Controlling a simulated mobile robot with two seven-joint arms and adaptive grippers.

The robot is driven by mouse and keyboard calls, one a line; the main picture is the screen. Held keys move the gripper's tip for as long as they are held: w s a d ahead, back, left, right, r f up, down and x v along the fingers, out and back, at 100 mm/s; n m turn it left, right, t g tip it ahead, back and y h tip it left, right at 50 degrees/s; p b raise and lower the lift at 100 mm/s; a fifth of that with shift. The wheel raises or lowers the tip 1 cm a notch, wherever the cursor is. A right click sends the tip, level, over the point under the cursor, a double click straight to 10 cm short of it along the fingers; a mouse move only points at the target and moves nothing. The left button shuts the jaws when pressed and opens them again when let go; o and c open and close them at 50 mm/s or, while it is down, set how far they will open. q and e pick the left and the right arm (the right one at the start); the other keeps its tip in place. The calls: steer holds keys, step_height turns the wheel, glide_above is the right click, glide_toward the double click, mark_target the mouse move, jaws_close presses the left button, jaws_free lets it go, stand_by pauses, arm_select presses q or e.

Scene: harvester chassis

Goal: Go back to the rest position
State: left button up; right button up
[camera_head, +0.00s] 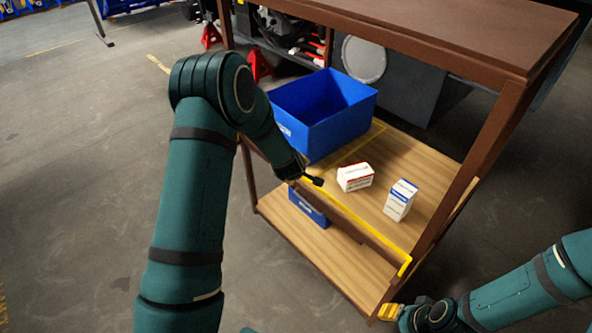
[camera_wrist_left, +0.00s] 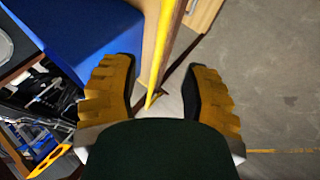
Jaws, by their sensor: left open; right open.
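My left arm (camera_head: 190,205) reaches up from the lower left, and its wrist end is at the shelf's front edge beside the blue bin. In the left wrist view my left gripper (camera_wrist_left: 158,92) is open, its yellow-padded fingers apart. The yellow shelf edge strip (camera_wrist_left: 166,45) runs through the view between them; I cannot tell how near it is. In the head view the left fingers are mostly hidden behind the wrist. My right gripper (camera_head: 390,312) is at the lower right, by the foot of the shelf's front post. It is open, and nothing shows in it.
A brown shelf unit (camera_head: 430,35) holds a blue bin (camera_head: 335,125), a red-and-white box (camera_head: 355,177) and a blue-and-white box (camera_head: 400,200). A smaller blue box (camera_head: 307,207) is on the lower shelf. Grey floor (camera_head: 80,180) is clear at left.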

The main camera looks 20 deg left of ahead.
stand_by(0.5)
arm_select(q)
steer(key=s+d+f+m+g+h, duration=0.2)
steer(key=s+d, duration=0.4)
steer(key=s, duration=0.3)
steer(key=s+d+f+m+g+h, duration=0.2)
steer(key=s+d+m, duration=0.4)
steer(key=s, duration=0.3)
steer(key=s+d+f+m+g+h, duration=0.1)
steer(key=s+d+f+m+h, duration=0.1)
steer(key=s+d+f+m, duration=0.2)
steer(key=s+d+m, duration=0.1)
steer(key=s+d, duration=0.2)
steer(key=s, duration=0.3)
steer(key=shift+f+g, duration=0.3)
steer(key=shift+g, duration=0.1)
steer(key=shift+d, duration=0.1)
